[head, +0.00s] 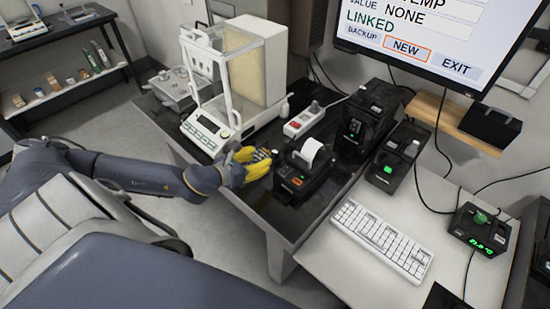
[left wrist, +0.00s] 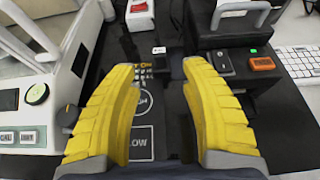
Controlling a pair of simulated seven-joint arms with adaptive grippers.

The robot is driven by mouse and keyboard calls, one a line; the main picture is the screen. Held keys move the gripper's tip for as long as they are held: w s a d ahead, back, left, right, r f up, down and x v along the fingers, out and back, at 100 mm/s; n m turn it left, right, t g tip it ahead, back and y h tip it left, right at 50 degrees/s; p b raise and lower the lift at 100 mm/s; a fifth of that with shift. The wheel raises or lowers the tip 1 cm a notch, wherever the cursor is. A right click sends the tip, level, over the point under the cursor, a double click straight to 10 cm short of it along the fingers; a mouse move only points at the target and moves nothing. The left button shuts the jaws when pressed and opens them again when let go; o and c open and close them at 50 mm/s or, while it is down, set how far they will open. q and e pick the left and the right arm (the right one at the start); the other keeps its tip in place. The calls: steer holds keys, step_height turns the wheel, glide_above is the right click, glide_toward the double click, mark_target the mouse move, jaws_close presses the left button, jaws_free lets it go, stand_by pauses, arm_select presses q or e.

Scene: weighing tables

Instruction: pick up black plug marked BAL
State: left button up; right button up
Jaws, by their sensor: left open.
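My left gripper (head: 258,160) is at the front edge of the dark table, between the balance and the label printer. In the left wrist view its yellow fingers (left wrist: 160,72) are wide apart with nothing gripped between them. A small black piece with a pale top (left wrist: 159,51) lies just beyond the fingertips, roughly centred in the gap. It may be the black plug, but I cannot read BAL on it. A white power strip with a red switch (head: 304,120) lies behind; its end also shows in the left wrist view (left wrist: 140,12). My right gripper is not in view.
The white balance with a glass draft shield (head: 212,125) stands left of the gripper. A black printer with a paper roll (head: 300,178) stands close on the right. A keyboard (head: 382,238) lies on the pale table. Cables run behind the devices.

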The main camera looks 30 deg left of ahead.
mark_target(273, 153)
arm_select(q)
steer(key=shift+x, duration=4.75)
steer(key=shift+a, duration=0.1)
jaws_close()
steer(key=shift+f, duration=0.1)
